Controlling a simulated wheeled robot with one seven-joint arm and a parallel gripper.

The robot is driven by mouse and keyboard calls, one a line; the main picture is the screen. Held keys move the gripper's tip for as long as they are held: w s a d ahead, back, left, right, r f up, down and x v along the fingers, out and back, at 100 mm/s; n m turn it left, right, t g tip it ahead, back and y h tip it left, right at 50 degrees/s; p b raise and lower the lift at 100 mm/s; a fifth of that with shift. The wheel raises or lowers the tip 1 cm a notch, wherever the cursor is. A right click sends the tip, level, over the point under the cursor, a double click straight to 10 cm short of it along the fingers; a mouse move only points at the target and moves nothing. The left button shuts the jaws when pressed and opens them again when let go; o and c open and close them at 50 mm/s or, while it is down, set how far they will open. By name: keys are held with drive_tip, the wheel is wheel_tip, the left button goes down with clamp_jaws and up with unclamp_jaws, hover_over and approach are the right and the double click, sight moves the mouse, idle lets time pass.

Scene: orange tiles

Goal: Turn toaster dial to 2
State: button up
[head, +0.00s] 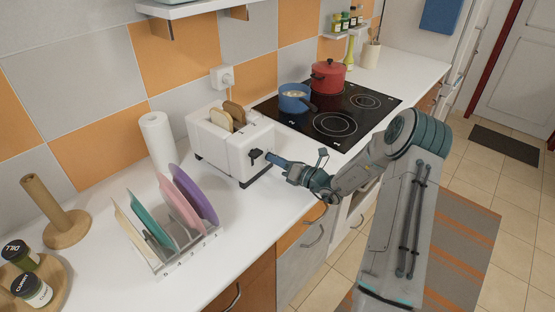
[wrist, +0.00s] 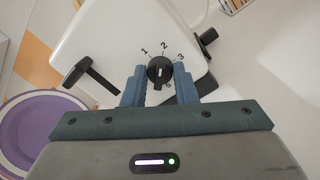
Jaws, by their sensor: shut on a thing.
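The white toaster (head: 232,158) stands on the counter with brown bread slices (head: 232,115) in its slots. In the wrist view, its black dial (wrist: 160,69) sits on the white end panel, with the numbers 1, 2 and 3 printed around its upper side. A small pale mark shows on the dial and looks roughly upright, near the 2, but it is too small to read exactly. My gripper (wrist: 160,82) has its blue fingers on both sides of the dial and is shut on it. In the head view, my gripper (head: 270,158) hides the dial.
Two black levers (wrist: 90,80) (wrist: 205,42) flank the dial on the toaster. A plate rack (head: 180,235) with upright plates stands in front left. A blue pot (head: 294,98) and red pot (head: 328,76) sit on the black stove. Counter right of the toaster is clear.

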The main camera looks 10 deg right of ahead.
idle(0.3)
drive_tip(key=o, duration=1)
drive_tip(key=shift+d, duration=0.1)
drive_tip(key=b+v, duration=0.3)
drive_tip(key=v, duration=1)
drive_tip(key=shift+s+d, duration=0.2)
drive_tip(key=shift+s, duration=0.15)
